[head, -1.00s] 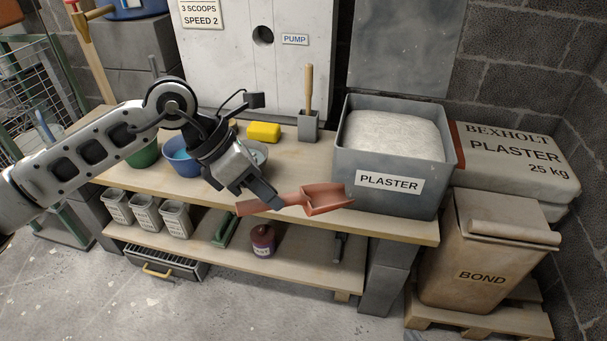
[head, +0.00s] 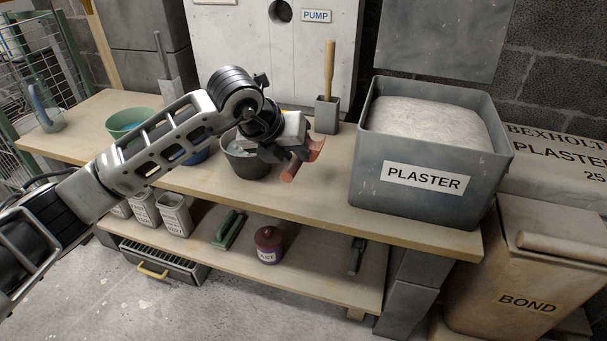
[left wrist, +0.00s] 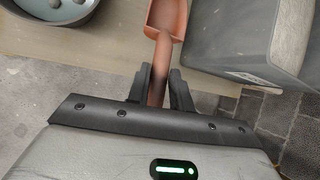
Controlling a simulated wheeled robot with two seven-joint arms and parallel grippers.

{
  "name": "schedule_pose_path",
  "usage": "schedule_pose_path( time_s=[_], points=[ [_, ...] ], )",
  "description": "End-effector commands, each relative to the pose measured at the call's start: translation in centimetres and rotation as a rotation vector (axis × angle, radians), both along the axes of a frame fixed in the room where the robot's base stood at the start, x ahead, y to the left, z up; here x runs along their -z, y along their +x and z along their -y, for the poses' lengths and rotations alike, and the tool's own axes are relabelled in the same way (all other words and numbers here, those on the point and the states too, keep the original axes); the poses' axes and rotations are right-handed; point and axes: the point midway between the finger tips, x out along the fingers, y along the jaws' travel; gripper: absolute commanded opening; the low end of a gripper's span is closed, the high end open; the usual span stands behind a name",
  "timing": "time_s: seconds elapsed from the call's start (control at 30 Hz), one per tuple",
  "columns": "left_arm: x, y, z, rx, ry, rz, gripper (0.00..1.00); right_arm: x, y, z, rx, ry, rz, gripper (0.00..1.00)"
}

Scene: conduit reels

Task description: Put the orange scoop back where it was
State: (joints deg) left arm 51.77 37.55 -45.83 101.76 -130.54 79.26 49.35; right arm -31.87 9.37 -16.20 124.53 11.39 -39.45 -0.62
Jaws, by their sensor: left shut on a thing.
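My left gripper (head: 284,160) is shut on the handle of the orange scoop (head: 315,149) and holds it above the bench, in front of the wooden-handled tool's grey holder. In the left wrist view the scoop (left wrist: 167,18) points away from me, its handle between my two fingers (left wrist: 158,88). Part of the scoop is hidden by the gripper in the head view. The grey bin labelled PLASTER (head: 425,182), filled with pale powder (head: 431,121), stands to the right of the scoop. My right gripper is not in view.
A dark bucket (head: 246,166) stands just left of my gripper; a green bowl (head: 122,117) is farther left. The grey holder (head: 326,116) stands behind. The bench front between bucket and bin is clear (head: 310,205).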

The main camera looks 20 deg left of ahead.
Motion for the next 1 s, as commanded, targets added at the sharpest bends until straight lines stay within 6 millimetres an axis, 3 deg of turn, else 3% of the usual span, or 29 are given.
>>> schedule_pose_path(
  time_s=[0.1,0.3,0.53,0.7,0.93,0.97,1.0],
  points=[
    [2.6,2.3,0.2,-0.002,0.000,-0.003,0.00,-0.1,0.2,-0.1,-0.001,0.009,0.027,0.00],
    [5.1,4.6,0.3,0.001,0.000,0.000,0.00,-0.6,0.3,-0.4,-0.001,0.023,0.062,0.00],
    [6.4,5.6,0.3,0.002,0.000,0.002,0.00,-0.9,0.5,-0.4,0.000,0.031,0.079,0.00],
    [9.0,5.5,0.3,0.002,0.000,-0.001,0.00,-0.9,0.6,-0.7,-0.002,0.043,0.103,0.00],
    [9.4,5.5,0.2,0.002,0.001,-0.003,0.00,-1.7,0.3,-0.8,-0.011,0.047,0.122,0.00],
    [9.5,5.4,0.2,0.002,0.001,-0.005,0.27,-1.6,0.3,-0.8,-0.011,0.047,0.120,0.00],
    [9.5,5.4,0.2,0.001,0.002,-0.006,0.38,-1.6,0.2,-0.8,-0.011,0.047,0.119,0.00]
  ],
)
